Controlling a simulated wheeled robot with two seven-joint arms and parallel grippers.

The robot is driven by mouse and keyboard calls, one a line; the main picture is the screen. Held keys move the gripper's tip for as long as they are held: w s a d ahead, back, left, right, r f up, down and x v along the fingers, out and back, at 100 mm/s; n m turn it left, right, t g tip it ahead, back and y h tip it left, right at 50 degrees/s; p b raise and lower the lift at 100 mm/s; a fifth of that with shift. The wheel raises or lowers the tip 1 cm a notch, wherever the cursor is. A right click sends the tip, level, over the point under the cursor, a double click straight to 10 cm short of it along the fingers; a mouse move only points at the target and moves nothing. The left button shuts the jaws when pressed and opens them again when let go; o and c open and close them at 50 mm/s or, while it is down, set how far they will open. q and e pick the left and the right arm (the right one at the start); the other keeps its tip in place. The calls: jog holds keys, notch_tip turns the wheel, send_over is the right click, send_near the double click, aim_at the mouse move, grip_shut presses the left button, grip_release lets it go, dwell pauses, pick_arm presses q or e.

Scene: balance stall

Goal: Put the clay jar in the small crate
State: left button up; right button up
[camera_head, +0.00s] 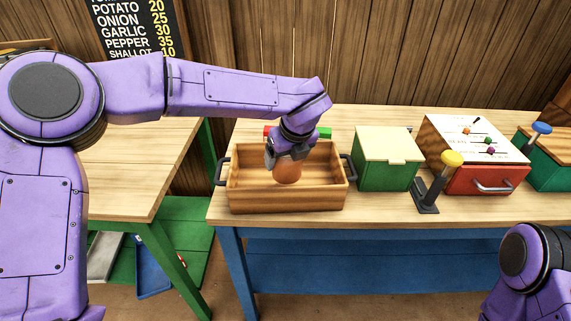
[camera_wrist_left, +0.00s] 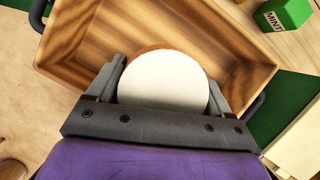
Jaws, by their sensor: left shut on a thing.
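The clay jar (camera_head: 287,170) is an orange-brown jar inside the outline of the small wooden crate (camera_head: 287,198) in the head view. My left gripper (camera_head: 286,158) comes down from above and is shut on the jar near its top. In the left wrist view the jar's round white top (camera_wrist_left: 163,82) lies between the two fingers, with the crate's striped wood floor (camera_wrist_left: 100,45) around it. I cannot tell whether the jar's base touches the crate floor. My right arm shows at the lower right of the head view, but its gripper is out of sight.
A green box (camera_head: 387,170) stands right of the crate, then a yellow-knobbed lever (camera_head: 438,180) and a red box (camera_head: 480,178). A green mint box (camera_wrist_left: 284,14) and a red item (camera_head: 267,131) are behind the crate. Another table (camera_head: 140,165) stands at left, across a gap.

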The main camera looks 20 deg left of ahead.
aim_at(286, 167)
pick_arm(q)
jog(key=shift+w+a+f, duration=0.2)
jog(key=shift+w+f, duration=0.4)
jog(key=shift+f, duration=0.05)
jog(key=f, duration=0.4)
jog(key=shift+w+a, duration=0.15)
jog(key=shift+w, duration=0.15)
jog(key=shift+r, duration=0.1)
jog(key=shift+s+f, duration=0.1)
jog(key=shift+f, duration=0.1)
jog(key=o, duration=1.1)
jog(key=shift+r+p, duration=0.25)
jog(key=shift+p, duration=0.05)
jog(key=b+v, duration=0.1)
jog(key=v, duration=1.1)
jog(key=shift+a, duration=0.1)
